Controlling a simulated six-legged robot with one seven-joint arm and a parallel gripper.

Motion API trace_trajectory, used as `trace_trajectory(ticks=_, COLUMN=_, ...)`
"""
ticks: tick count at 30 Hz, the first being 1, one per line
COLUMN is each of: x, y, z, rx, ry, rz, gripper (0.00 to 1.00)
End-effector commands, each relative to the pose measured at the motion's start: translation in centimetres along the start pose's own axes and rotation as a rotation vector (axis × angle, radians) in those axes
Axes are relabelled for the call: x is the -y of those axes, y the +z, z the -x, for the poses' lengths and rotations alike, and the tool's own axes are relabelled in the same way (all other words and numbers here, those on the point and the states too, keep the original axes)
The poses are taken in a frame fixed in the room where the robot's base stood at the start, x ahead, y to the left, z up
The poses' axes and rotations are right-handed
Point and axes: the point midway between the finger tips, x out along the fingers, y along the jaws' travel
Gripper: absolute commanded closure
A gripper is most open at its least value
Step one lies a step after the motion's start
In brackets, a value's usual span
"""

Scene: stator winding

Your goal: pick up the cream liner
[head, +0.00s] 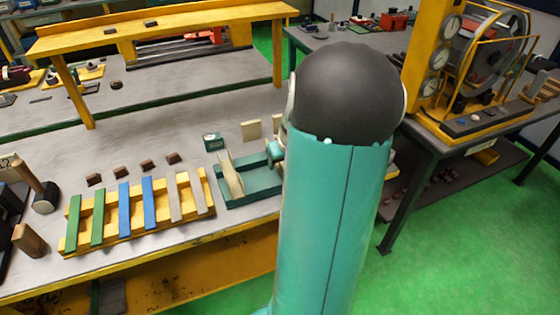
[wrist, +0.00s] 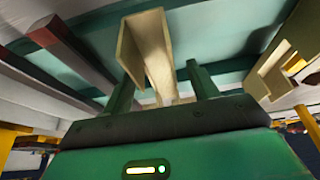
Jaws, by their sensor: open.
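A cream channel-shaped liner (wrist: 147,42) stands up ahead of my gripper (wrist: 160,75) in the wrist view. Its lower end shows between the two green fingers, which are spread apart with a gap on the right. Whether the left finger touches it, I cannot tell. In the head view, a cream piece (head: 232,178) stands tilted in a green tray (head: 262,187), close to my arm. My arm hides most of my gripper there. A second cream piece (wrist: 270,72) shows at the right of the wrist view.
A yellow rack (head: 130,228) with green, blue and greyish strips lies left of the tray. Several small brown blocks (head: 147,165) sit behind it. Two cream pieces (head: 251,130) and a small green box (head: 212,142) stand behind the tray. A yellow machine (head: 430,70) stands at right.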

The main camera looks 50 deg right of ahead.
Motion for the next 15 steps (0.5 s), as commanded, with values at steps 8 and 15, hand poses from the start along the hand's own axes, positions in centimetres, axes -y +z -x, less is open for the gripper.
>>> trace_trajectory(ticks=8, x=0.02, y=-0.07, z=-0.65, rx=-0.002, ry=0.001, rz=0.0, gripper=0.41)
trace_trajectory(ticks=15, x=0.02, y=-0.06, z=-0.63, rx=-0.001, ry=0.0, rz=0.0, gripper=0.79)
